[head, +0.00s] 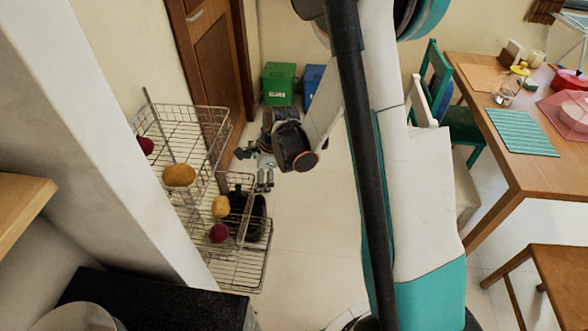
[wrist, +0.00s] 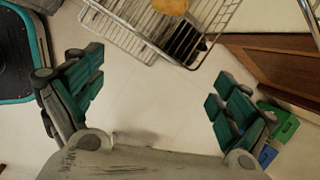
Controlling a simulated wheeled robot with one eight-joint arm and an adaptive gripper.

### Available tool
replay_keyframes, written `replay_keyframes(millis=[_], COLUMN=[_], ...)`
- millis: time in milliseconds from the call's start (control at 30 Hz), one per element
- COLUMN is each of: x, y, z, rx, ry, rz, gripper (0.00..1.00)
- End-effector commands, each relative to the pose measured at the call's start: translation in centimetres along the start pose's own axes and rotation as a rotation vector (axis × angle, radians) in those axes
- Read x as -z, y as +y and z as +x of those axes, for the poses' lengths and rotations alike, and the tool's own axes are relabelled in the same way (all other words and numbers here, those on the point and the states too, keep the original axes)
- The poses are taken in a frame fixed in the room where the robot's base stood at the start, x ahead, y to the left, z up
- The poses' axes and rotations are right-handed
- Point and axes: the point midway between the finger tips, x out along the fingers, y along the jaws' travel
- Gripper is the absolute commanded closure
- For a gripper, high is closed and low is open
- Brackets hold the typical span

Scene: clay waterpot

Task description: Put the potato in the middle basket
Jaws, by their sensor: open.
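Two brown-yellow, potato-like things show in the wire basket rack in the head view. The larger potato (head: 179,175) is in the upper basket (head: 208,110). The smaller one (head: 221,206) sits lower, behind wires; I cannot tell exactly which tier holds it. My gripper (head: 256,168) is open and empty in the air, to the right of the upper basket and apart from the rack. In the wrist view my gripper (wrist: 157,85) has its fingers wide apart over bare floor. One potato (wrist: 170,5) is cut off at the top edge there, in a basket (wrist: 130,35).
Dark red round vegetables (head: 146,145) (head: 219,233) and dark objects (head: 257,217) are also in the rack. A white pillar (head: 115,140) stands left. Green (head: 278,84) and blue bins stand behind, by a wooden door (head: 212,50). A table (head: 500,140) is right. Floor beside the rack is clear.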

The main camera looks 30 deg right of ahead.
Motion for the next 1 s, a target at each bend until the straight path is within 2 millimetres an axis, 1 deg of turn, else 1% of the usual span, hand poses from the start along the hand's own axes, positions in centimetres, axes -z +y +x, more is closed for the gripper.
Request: replay_keyframes(millis=[33, 100, 300, 500, 667, 800, 1000], x=[-0.5, -0.9, -2.1, -3.0, -3.3, -3.4, -3.3], y=[0.1, 0.1, 0.9, 2.7, 4.7, 6.7, 10.1], z=[-1.8, -4.1, -10.2, -15.6, -19.5, -22.4, -25.7], rx=[0.011, 0.027, 0.068, 0.099, 0.118, 0.128, 0.133], ry=[0.008, 0.021, 0.065, 0.118, 0.167, 0.214, 0.288], rz=[-0.058, -0.146, -0.405, -0.662, -0.869, -1.051, -1.311], gripper=[0.05, 0.05, 0.05, 0.05, 0.05, 0.05, 0.05])
